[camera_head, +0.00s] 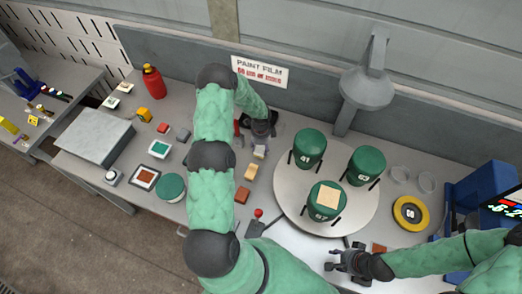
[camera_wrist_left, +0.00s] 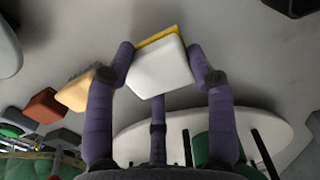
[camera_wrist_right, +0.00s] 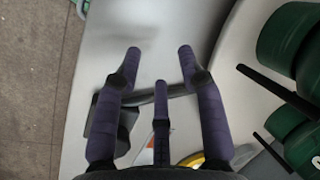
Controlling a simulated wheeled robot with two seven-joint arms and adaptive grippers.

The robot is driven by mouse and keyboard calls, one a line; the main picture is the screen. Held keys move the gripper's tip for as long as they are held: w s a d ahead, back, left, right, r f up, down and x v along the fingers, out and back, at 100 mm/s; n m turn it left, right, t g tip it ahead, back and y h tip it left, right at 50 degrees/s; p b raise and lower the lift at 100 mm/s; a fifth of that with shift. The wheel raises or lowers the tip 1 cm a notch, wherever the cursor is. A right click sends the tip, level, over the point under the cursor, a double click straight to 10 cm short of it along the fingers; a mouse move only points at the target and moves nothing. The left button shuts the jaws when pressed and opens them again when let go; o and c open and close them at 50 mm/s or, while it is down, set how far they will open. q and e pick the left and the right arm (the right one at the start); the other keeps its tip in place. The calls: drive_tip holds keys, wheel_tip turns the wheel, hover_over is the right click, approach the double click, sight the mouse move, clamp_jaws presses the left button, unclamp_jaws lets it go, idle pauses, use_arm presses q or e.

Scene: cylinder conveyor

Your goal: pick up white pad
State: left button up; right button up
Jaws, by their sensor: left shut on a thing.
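The white pad (camera_wrist_left: 160,72), a white block with a yellow edge, sits between the fingers of my left gripper (camera_wrist_left: 160,54) in the left wrist view. Those fingers are shut on its two sides. In the head view my left gripper (camera_head: 262,128) points down over the back of the table, with the pale pad (camera_head: 259,152) just at its front. I cannot tell whether the pad is clear of the table. My right gripper (camera_head: 345,262) is at the front right, by the turntable's front edge. Its fingers (camera_wrist_right: 159,51) are apart and empty in the right wrist view.
A tan block (camera_head: 251,171) and a brown block (camera_head: 242,195) lie close to the pad. The round turntable (camera_head: 290,205) with three green drums, one being drum 41 (camera_head: 310,147), stands to the right. A red bottle (camera_head: 153,81) is at the left back.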

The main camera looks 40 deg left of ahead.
drive_tip(key=shift+f, duration=0.35)
use_arm(q)
drive_tip(key=s+d+r+b, duration=0.1)
drive_tip(key=s+d+r, duration=0.1)
drive_tip(key=s+r, duration=0.3)
drive_tip(key=s+d+r+b, duration=0.1)
drive_tip(key=s+d+r, duration=0.2)
drive_tip(key=s+r, duration=0.2)
drive_tip(key=s, duration=0.2)
drive_tip(key=shift+s+d+r, duration=0.15)
drive_tip(key=shift+s+d, duration=0.2)
drive_tip(key=shift+s, duration=0.05)
use_arm(e)
drive_tip(key=shift+f, duration=0.8)
